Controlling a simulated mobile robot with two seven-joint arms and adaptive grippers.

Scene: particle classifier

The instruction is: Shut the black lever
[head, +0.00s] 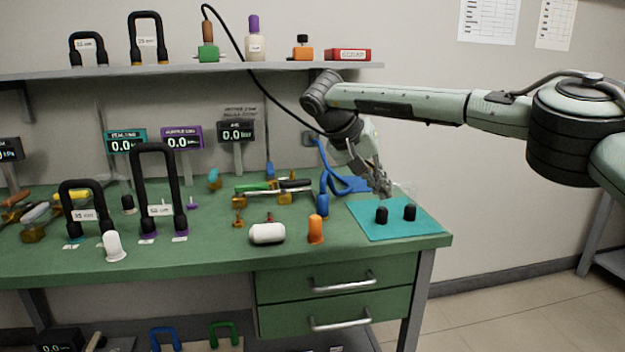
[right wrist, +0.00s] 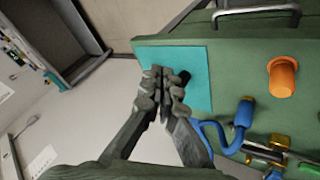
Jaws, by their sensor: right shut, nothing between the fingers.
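A dark lever (head: 296,182), which looks like the black one, lies near level on a brass valve (head: 285,195) towards the back of the green bench, right of a green-handled lever (head: 254,187). Its exact angle is too small to tell. My right gripper (head: 381,188) is shut and empty above the teal mat (head: 365,224), to the right of the valve. In the right wrist view my right gripper (right wrist: 160,76) has its fingers together over the mat, with brass fittings (right wrist: 262,142) at lower right. My left gripper is not in view.
Two black caps (head: 381,215) stand on the mat. A blue hose (head: 345,183) lies between my right gripper and the valve. The shelf (head: 190,71) is above.

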